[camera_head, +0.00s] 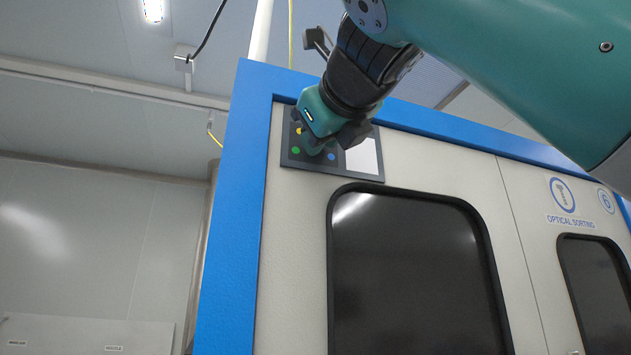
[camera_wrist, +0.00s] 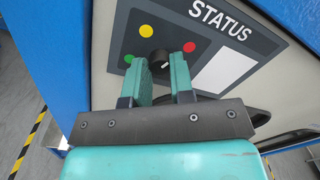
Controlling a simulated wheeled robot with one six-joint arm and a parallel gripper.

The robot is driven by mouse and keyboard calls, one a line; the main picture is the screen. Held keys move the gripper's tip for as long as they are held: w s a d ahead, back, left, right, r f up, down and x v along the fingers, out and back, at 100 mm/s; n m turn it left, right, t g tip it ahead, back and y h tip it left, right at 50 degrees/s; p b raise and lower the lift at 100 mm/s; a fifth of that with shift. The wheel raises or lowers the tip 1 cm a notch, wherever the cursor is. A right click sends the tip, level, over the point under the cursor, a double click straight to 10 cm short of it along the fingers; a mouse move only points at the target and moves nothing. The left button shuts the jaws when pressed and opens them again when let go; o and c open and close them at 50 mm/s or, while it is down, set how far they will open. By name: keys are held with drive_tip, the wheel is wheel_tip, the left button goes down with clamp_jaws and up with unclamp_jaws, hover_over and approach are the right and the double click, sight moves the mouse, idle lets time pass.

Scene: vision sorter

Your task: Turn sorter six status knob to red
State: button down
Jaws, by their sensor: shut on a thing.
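The status panel (camera_wrist: 258,44) is a dark plate on the sorter's front. In the wrist view it has a yellow dot (camera_wrist: 146,30), a green dot (camera_wrist: 128,58) and a red dot (camera_wrist: 188,46) around a black knob (camera_wrist: 160,60). My gripper (camera_wrist: 161,68) has its two teal fingers on either side of the knob and is shut on it. A small white mark shows on the knob, but I cannot tell surely which dot it points at. In the head view my gripper (camera_head: 318,143) covers the knob and the red dot.
A blue dot (camera_head: 331,156) and a white label (camera_head: 363,156) are on the panel. The sorter's blue frame (camera_head: 234,200) edges the panel's left side. A dark window (camera_head: 415,270) lies below. A sign with the number 6 (camera_head: 606,200) is at the right.

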drive_tip(key=shift+m, duration=1.1)
drive_tip(key=shift+f+m, duration=0.1)
drive_tip(key=shift+m, duration=0.3)
drive_tip(key=shift+a+m, duration=0.1)
drive_tip(key=shift+m, duration=0.6)
drive_tip(key=c, duration=1)
unclamp_jaws()
drive_tip(key=shift+s, duration=0.15)
